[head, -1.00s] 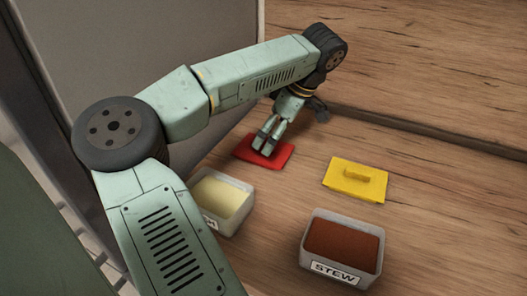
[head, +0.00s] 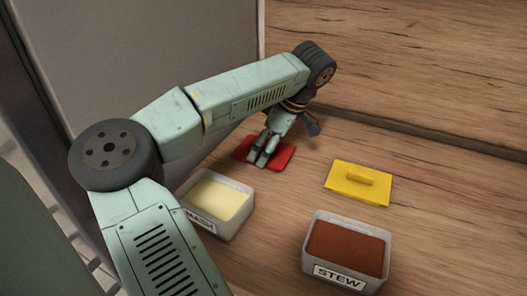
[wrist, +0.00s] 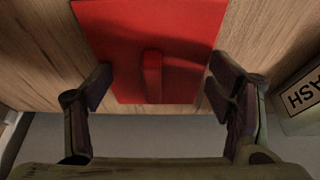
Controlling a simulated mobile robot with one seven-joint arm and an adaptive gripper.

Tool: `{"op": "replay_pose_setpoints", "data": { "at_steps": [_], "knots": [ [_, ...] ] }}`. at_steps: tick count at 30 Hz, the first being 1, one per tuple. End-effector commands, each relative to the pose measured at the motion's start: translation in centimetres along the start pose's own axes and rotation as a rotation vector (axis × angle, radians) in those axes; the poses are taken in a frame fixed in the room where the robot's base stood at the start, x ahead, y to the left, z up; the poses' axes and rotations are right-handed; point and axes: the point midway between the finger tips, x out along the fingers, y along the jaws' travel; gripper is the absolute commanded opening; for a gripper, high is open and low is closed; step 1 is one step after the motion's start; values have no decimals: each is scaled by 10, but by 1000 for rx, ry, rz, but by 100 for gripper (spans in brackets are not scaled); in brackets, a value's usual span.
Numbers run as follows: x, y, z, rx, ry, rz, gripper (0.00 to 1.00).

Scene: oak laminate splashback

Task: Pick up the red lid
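The red lid (head: 281,157) lies flat on the wooden counter, partly hidden behind my gripper (head: 259,159) in the head view. In the wrist view the red lid (wrist: 190,60) shows a raised bar handle (wrist: 153,75) in its middle. My gripper (wrist: 157,88) is open and empty in the wrist view. Its two fingers are apart, one on each side of the handle, with clear gaps to it. How high the fingertips are above the lid is hard to tell.
A tub labelled MASH (head: 238,228), partly behind my arm, and a tub labelled STEW (head: 310,262) stand open in front. A yellow lid (head: 345,187) lies to the right. A grey panel (head: 165,50) rises behind on the left.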

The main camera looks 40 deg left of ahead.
Motion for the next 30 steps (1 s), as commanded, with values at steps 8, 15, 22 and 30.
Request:
{"op": "replay_pose_setpoints", "data": {
  "at_steps": [8,15,22,30],
  "knots": [
    [2,0,1,1,-2,-2,50],
    [3,0,1,2,-3,-3,39],
    [4,0,2,3,-5,-3,37],
    [3,0,2,3,-6,-3,37]
  ]
}}
